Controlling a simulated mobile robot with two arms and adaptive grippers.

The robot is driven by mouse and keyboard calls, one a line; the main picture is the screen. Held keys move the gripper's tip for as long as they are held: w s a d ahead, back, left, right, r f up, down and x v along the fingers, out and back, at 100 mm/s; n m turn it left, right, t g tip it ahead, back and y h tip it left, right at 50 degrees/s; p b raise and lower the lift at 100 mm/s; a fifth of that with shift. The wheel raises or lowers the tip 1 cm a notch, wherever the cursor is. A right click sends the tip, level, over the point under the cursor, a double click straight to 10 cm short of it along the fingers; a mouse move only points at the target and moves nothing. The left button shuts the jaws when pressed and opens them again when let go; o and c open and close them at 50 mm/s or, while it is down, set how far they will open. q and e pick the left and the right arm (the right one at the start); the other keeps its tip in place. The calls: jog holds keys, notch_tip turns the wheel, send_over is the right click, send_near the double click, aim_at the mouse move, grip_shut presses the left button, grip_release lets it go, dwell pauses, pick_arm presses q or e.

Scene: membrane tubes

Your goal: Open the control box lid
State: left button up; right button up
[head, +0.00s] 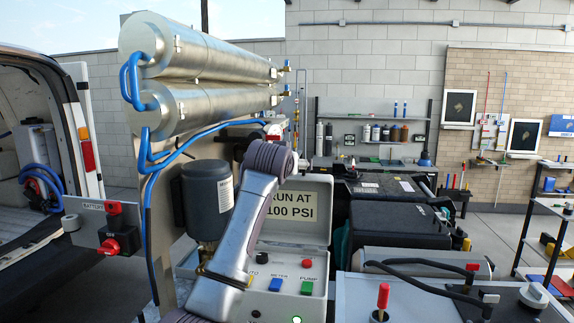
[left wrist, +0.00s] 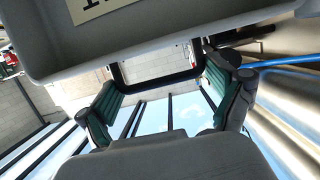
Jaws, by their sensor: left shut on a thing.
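The grey control box (head: 290,262) stands in the middle of the head view. Its lid (head: 303,236) stands raised, showing a "RUN AT 100 PSI" label (head: 292,206) on its inner face. My left arm crosses in front of the box and hides part of the lid and label. In the left wrist view the lid (left wrist: 170,45) fills the top. My left gripper (left wrist: 157,76) has its teal-padded fingers on either side of a black handle-like frame (left wrist: 155,83) at the lid's edge and is shut on it. My right gripper is out of view.
A blue button (head: 275,284), a green button (head: 307,288) and a red button (head: 307,263) sit on the box panel. Steel membrane tubes (head: 205,105) with blue hoses stand left behind. A grey bench unit (head: 410,300) with black cables is at right.

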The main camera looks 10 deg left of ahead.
pick_arm(q)
jog(key=shift+w+f, duration=0.1)
jog(key=shift+w, duration=0.05)
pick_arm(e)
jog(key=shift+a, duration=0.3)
pick_arm(q)
jog(key=o, duration=1.3)
jog(key=shift+o, duration=0.2)
jog(key=shift+s+r, duration=0.2)
jog(key=shift+s, duration=0.4)
jog(key=v, duration=1.1)
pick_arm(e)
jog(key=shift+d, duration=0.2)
